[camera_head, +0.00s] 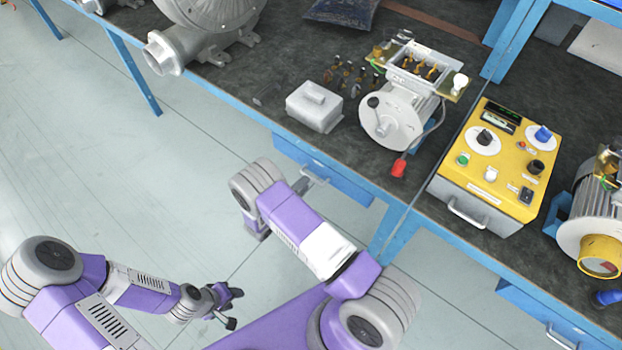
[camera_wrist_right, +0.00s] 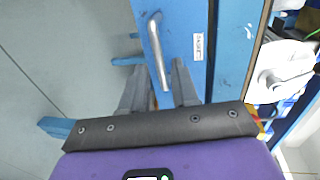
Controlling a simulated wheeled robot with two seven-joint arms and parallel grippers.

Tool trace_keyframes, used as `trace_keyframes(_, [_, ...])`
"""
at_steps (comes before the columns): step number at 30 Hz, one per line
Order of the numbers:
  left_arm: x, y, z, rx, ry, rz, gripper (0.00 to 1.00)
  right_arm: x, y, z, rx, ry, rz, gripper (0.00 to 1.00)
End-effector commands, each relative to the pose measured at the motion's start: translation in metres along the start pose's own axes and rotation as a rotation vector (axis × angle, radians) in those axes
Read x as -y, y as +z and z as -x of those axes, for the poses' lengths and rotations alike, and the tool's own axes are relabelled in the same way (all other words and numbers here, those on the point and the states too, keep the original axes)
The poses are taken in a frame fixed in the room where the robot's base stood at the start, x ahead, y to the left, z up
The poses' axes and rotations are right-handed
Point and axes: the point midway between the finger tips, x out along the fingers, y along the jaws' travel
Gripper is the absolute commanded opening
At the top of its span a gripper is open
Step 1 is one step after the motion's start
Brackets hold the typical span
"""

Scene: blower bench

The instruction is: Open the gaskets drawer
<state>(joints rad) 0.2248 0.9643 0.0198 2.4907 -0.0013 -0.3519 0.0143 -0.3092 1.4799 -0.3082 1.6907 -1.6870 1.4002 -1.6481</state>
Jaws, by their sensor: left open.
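The blue drawer (camera_head: 340,177) sits under the bench's front edge, and its front looks flush with the bench. In the right wrist view its front (camera_wrist_right: 185,30) carries a small white label (camera_wrist_right: 198,46), whose print is hard to read, and a grey bar handle (camera_wrist_right: 155,45). My right gripper (camera_wrist_right: 161,68) is open, with one finger on either side of the handle's near end and a gap showing beside the bar. In the head view my right arm mostly hides that gripper. My left gripper (camera_head: 232,309) is open and empty, low over the floor and away from the bench.
The bench top above holds a grey box (camera_head: 314,107), a motor (camera_head: 395,115) with a red-tipped cable, and a yellow control box (camera_head: 493,165). A second blue drawer (camera_head: 540,315) is at the lower right. The floor (camera_head: 150,195) to the left is clear.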

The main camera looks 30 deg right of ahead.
Motion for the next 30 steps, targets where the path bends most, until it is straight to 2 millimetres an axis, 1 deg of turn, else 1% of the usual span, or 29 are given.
trace_keyframes(1, [0.001, 0.0, -0.003, 0.0, 0.0, 0.0, 0.43, -0.002, -0.001, -0.01, -0.004, 0.0, -0.002, 0.29])
trace_keyframes(3, [0.002, 0.0, -0.006, 0.0, 0.0, 0.0, 0.43, -0.002, -0.001, -0.021, -0.005, 0.002, -0.003, 0.29])
trace_keyframes(6, [0.003, 0.0, -0.009, 0.0, 0.0, 0.0, 0.43, -0.002, -0.001, -0.035, -0.005, 0.003, -0.004, 0.29])
trace_keyframes(9, [0.004, -0.001, -0.01, 0.0, 0.0, 0.0, 0.43, -0.002, -0.001, -0.044, -0.005, 0.003, -0.003, 0.29])
trace_keyframes(13, [0.004, -0.001, -0.011, 0.0, 0.0, 0.0, 0.43, -0.001, -0.001, -0.049, -0.003, 0.003, -0.002, 0.29])
trace_keyframes(20, [0.004, -0.001, -0.01, 0.0, 0.0, 0.0, 0.43, -0.001, -0.001, -0.05, -0.003, 0.004, -0.002, 0.29])
trace_keyframes(24, [0.004, 0.0, -0.01, 0.0, 0.0, 0.0, 0.43, -0.001, -0.001, -0.05, -0.003, 0.004, -0.003, 0.08])
trace_keyframes(26, [0.004, -0.001, -0.01, 0.0, 0.0, 0.0, 0.43, -0.001, -0.001, -0.049, -0.003, 0.004, -0.003, 0.0])
trace_keyframes(30, [0.004, -0.001, -0.01, 0.0, 0.0, 0.0, 0.43, -0.001, -0.001, -0.049, -0.004, 0.004, -0.003, 0.0])
